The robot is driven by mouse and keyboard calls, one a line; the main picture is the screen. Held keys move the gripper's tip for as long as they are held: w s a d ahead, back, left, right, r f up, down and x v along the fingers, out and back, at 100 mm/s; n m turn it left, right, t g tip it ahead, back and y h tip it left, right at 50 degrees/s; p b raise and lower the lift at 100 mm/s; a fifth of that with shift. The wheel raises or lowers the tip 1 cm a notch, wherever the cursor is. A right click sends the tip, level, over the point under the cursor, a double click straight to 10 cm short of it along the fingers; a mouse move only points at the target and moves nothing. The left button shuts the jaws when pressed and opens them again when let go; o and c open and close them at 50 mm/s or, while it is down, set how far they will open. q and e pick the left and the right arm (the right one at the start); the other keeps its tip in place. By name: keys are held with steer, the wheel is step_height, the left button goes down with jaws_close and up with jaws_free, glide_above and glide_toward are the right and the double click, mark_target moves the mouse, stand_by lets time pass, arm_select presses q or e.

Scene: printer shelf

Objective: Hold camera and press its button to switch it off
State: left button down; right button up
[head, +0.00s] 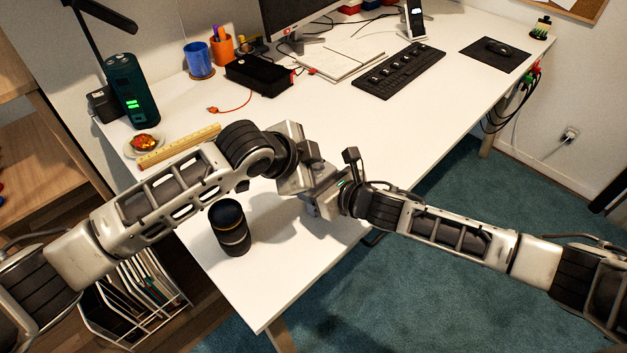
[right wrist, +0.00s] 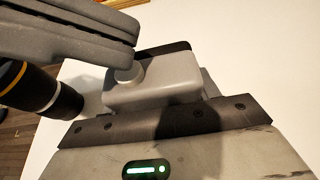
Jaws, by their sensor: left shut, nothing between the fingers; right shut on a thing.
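The camera (right wrist: 165,85) is a small pale grey block with a dark strip along its far edge, held at the right gripper. A round grey button (right wrist: 128,74) stands on its near left corner. My right gripper (head: 328,200) is shut on the camera above the desk's front part. My left gripper (head: 304,180) is shut and empty. Its fingers (right wrist: 110,30) reach in from the upper left in the right wrist view, tips at the button. They look in contact, but I cannot tell how far the button is pressed. In the head view the grippers largely hide the camera.
A black lens-like cylinder (head: 231,228) stands on the white desk (head: 290,275), left of and nearer than the grippers. A ruler (head: 178,147), small dish (head: 145,145) and dark green device (head: 130,92) lie farther left. A keyboard (head: 400,70) is farther back.

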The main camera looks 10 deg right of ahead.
arm_select(q)
steer(key=shift+r, duration=0.3)
steer(key=shift+r, duration=0.1)
step_height(320, 180, up, 6)
steer(key=shift+f, duration=0.1)
stand_by(0.5)
arm_select(e)
steer(key=o, duration=1.3)
